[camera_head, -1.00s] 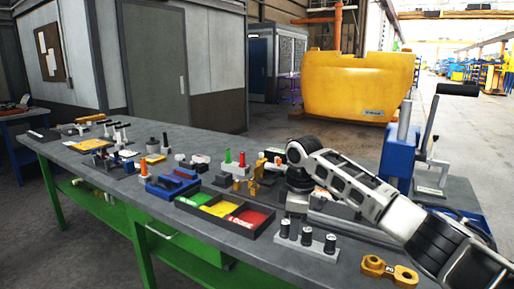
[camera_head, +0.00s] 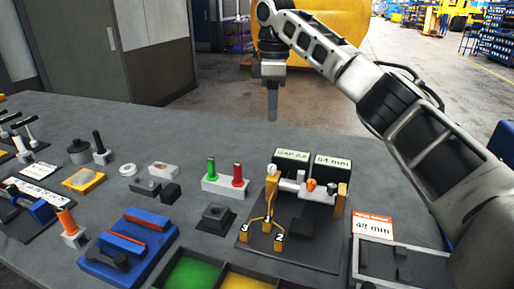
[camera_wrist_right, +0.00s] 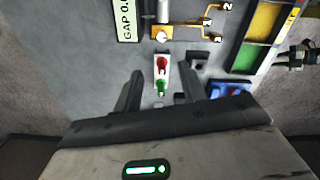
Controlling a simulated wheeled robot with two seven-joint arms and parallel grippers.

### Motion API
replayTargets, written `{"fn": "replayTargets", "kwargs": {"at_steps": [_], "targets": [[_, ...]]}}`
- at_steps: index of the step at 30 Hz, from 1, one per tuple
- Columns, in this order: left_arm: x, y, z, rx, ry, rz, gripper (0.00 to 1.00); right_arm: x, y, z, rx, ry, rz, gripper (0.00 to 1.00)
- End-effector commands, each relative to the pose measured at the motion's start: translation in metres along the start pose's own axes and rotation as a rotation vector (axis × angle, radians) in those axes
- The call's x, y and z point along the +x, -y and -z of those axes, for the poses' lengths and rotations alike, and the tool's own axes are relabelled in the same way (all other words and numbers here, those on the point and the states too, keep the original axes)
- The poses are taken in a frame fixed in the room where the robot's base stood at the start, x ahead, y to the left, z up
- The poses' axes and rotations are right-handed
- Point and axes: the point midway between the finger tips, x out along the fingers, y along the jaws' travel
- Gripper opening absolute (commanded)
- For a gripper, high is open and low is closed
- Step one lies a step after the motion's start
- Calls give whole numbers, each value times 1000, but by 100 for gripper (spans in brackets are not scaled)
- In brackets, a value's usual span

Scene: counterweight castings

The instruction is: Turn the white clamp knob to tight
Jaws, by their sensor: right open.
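A white knob (camera_head: 271,170) sits on top of the left yellow post of the clamp fixture (camera_head: 262,250), in the middle right of the head view. It also seems to be the round white end (camera_wrist_right: 161,36) in the right wrist view. An orange knob (camera_head: 311,184) is beside a white cylinder on the same fixture. My right gripper (camera_head: 272,112) points down above the far side of the bench, apart from the fixture and behind it in the head view. In the wrist view its fingers (camera_wrist_right: 159,70) are spread and empty. My left gripper is out of view.
A white block with a green and a red peg (camera_head: 224,182) stands left of the fixture. A blue vise-like block (camera_head: 130,245) and a colored tray (camera_head: 190,272) lie nearer. A grey box (camera_head: 400,265) is at right. The far bench surface is clear.

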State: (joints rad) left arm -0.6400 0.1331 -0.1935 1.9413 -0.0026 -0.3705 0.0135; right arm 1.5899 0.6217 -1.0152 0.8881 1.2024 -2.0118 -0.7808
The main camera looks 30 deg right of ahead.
Motion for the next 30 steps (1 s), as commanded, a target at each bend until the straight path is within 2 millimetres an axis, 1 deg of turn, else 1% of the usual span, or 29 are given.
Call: {"fn": "replayTargets", "kwargs": {"at_steps": [1, 7, 12, 18, 21, 24, 30], "targets": [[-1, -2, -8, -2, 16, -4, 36, 10, 0, 0, -1, 2, 3, 41], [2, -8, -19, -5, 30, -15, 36, 51, 0, -1, 0, 3, 3, 41], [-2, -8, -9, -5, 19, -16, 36, 85, 0, -1, 1, 4, 2, 41], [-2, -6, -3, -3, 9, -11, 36, 123, 0, 0, 0, 3, 1, 41], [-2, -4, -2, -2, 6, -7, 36, 137, 0, 0, 1, 2, 1, 41], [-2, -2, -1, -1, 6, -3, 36, 147, 0, 0, 1, 1, 1, 41], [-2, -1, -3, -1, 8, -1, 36, 153, 0, 0, 1, 0, -1, 41]]}}
